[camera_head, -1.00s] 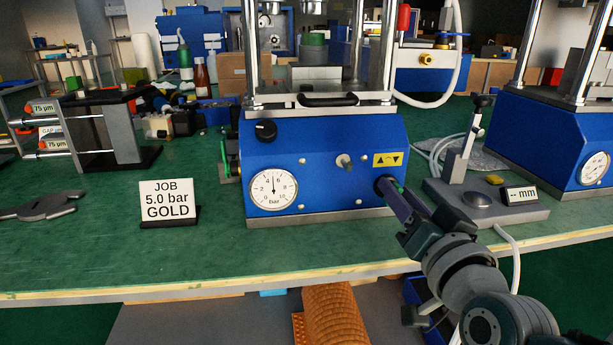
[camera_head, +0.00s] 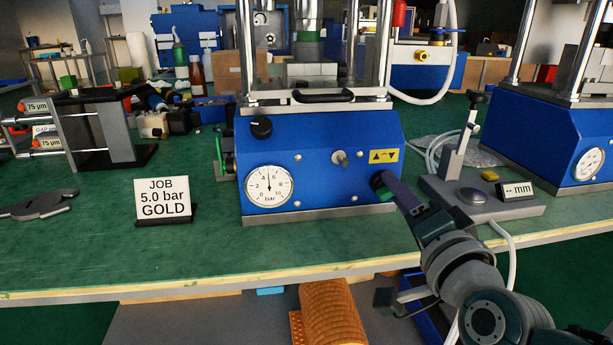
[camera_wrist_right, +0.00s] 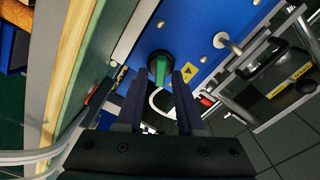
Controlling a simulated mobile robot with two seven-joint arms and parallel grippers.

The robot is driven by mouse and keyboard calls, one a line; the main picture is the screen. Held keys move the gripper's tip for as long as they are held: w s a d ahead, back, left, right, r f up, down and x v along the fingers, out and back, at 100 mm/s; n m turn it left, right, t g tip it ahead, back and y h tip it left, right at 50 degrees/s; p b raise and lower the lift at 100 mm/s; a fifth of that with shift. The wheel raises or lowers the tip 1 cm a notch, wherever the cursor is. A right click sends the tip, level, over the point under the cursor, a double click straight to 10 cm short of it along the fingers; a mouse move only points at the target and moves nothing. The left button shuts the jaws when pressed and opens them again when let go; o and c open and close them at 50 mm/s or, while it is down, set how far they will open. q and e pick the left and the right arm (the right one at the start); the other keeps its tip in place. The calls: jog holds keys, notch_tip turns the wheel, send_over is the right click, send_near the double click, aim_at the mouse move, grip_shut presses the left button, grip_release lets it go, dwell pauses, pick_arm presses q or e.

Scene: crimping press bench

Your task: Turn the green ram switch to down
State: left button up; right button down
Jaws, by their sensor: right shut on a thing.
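The green ram switch (camera_wrist_right: 161,66) has a green handle on a round black base on the front of the blue press (camera_head: 320,155). The ram (camera_head: 310,10) reaches down to the green-ringed piece on the press. My left gripper is not in view.
A pressure gauge (camera_head: 269,186) and a black knob (camera_head: 261,128) are on the press front. A grey unit with a "-- mm" display (camera_head: 515,191) stands right of my gripper. A job card (camera_head: 163,200) stands left. The green bench (camera_head: 95,245) is clear in front.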

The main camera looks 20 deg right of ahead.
dwell(0.3)
jog(key=c, duration=0.9)
grip_release()
jog(key=shift+s, duration=0.1)
jog(key=shift+s+a, duration=0.1)
jog(key=shift+s, duration=0.25)
jog(key=p+v, duration=0.2)
jog(key=v, duration=0.7)
